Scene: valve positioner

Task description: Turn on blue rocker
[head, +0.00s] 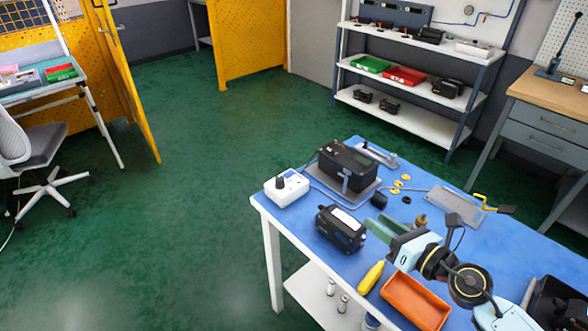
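A white box (286,188) stands at the near left corner of the blue-topped table, with a dark knob on top. The blue rocker cannot be made out clearly at this size. My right gripper (377,226) comes in from the lower right on a light blue arm. It is over the table, to the right of the white box and well apart from it. Its greenish fingers point left, look spread, and hold nothing that I can see. It is just right of a black device (341,230). My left gripper is not in view.
A black positioner (347,166) sits on a grey plate behind the black device. A black cylinder (378,200), a yellow-handled tool (371,277) and an orange tray (415,301) are near my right gripper. Shelves (410,120) stand behind. Green floor is open to the left.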

